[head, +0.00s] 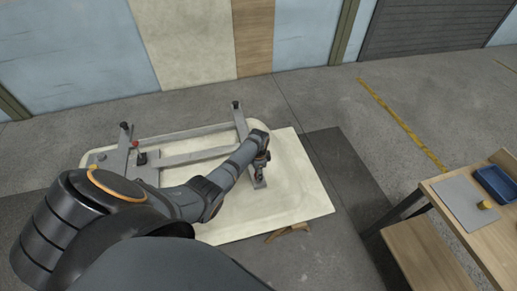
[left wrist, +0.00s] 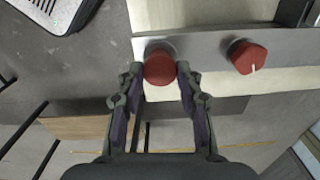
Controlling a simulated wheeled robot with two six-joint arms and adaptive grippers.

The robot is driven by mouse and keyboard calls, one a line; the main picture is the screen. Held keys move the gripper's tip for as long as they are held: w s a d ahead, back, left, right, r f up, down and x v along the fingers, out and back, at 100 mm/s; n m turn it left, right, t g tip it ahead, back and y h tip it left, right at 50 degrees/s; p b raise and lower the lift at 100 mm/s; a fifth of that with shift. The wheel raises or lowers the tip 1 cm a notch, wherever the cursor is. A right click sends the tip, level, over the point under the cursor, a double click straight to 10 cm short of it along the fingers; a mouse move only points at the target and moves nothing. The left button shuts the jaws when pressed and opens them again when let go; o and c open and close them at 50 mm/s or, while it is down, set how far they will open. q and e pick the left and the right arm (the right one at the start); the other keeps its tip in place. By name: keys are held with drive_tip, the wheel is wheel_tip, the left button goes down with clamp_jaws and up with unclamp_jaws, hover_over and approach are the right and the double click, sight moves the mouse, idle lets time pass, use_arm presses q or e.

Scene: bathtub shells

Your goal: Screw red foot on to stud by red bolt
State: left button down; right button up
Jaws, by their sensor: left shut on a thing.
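The round red foot (left wrist: 160,69) sits between the two fingertips of my left gripper (left wrist: 159,72), which is shut on it. It lies against the edge of a grey metal bar; the stud is hidden. In the head view my left gripper (head: 261,173) is over the right end of the grey frame (head: 195,155) on the cream bathtub shell (head: 293,190). My right gripper is not in view.
Black feet (head: 236,104) stand on other ends of the frame, and a small red part (head: 135,143) is at its left. A wooden table (head: 450,205) with a blue tray (head: 497,182) stands at the right. Bare floor lies between shell and table.

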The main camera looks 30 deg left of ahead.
use_arm(q)
drive_tip(key=m, duration=1.2)
drive_tip(key=shift+m, duration=0.3)
drive_tip(key=c, duration=0.8)
unclamp_jaws()
drive_tip(key=shift+c, duration=0.9)
